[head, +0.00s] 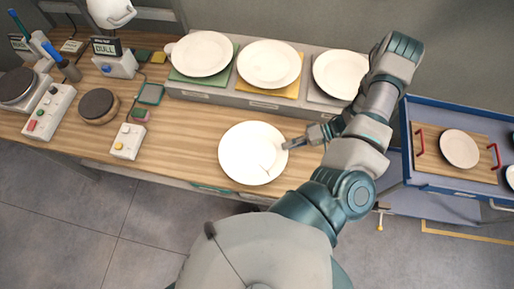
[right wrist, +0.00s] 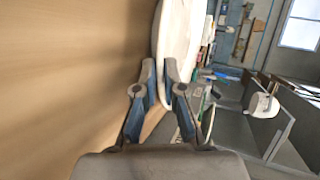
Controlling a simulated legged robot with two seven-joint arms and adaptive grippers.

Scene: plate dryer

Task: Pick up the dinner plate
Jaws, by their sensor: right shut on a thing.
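The white dinner plate (head: 250,148) is over the front part of the wooden counter, below the row of other plates in the head view. My right gripper (head: 291,145) comes in from the right and is shut on the plate's right rim. In the right wrist view the plate (right wrist: 177,28) shows nearly edge-on, its rim between the fingertips (right wrist: 159,72). I cannot tell how far it is above the counter. My left gripper is not in view.
Three white plates (head: 268,64) sit on coloured mats on a raised grey ledge behind. Devices and a round dark pad (head: 98,106) stand on the counter (head: 185,130) at left. A blue cart (head: 412,107) at right carries a wooden tray with a smaller plate (head: 459,148).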

